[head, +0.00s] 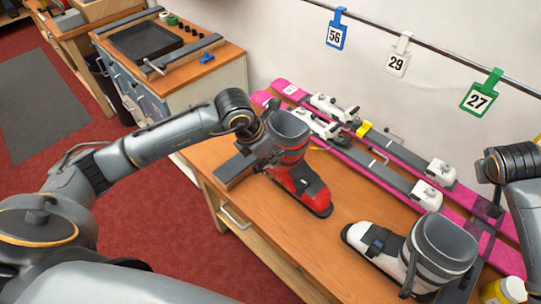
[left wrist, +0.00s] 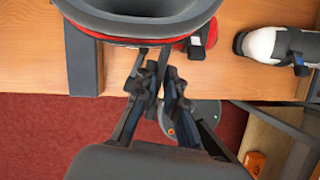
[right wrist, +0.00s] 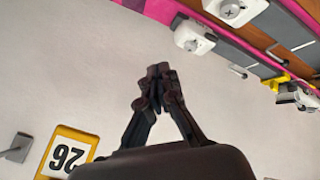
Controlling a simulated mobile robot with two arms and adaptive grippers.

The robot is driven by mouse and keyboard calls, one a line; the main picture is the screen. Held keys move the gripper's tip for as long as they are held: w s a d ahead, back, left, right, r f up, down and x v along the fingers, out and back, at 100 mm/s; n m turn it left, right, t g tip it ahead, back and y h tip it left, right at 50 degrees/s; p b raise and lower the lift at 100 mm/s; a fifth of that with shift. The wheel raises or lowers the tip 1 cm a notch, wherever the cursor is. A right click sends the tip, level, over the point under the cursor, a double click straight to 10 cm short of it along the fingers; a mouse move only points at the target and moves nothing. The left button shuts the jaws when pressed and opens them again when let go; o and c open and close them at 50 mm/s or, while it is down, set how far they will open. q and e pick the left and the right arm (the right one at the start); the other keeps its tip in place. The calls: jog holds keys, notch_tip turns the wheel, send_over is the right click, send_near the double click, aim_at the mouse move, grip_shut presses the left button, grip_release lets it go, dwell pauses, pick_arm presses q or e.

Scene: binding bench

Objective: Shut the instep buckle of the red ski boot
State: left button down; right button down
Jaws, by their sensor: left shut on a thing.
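The red ski boot (head: 296,165) stands on the wooden bench, toe toward the lower right. Its instep buckle (head: 303,182) is a small dark piece over the red foot; whether its lever is up or down is too small to tell. In the left wrist view the boot's cuff (left wrist: 140,28) fills the top, with part of the buckle (left wrist: 197,46) beside it. My left gripper (head: 264,152) is at the near left side of the cuff, shut on a part of the boot that its fingers hide. My right gripper (right wrist: 159,82) is shut and empty before the wall.
A white ski boot (head: 416,252) stands at the front right of the bench. Pink skis (head: 400,150) with bindings lie along the wall. A dark metal bar (head: 236,170) lies left of the red boot. Number tags (head: 398,62) hang from a rail. Bare wood lies between the boots.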

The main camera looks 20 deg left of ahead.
jog(key=s+a+f+g+y, duration=0.1)
jog(key=a+f+y, duration=0.1)
jog(key=a, duration=0.4)
jog(key=s+a+f+g+y, duration=0.1)
jog(key=s+a+y, duration=0.1)
jog(key=a, duration=0.5)
jog(key=n+g, duration=0.1)
jog(key=n, duration=1.7)
send_near(300, 181)
jog(key=shift+y, duration=0.3)
jog(key=shift+d+x, duration=0.15)
jog(key=shift+x, duration=1.5)
jog(key=shift+d+x, duration=0.1)
jog(key=shift+x, duration=1.6)
jog(key=shift+w, duration=0.15)
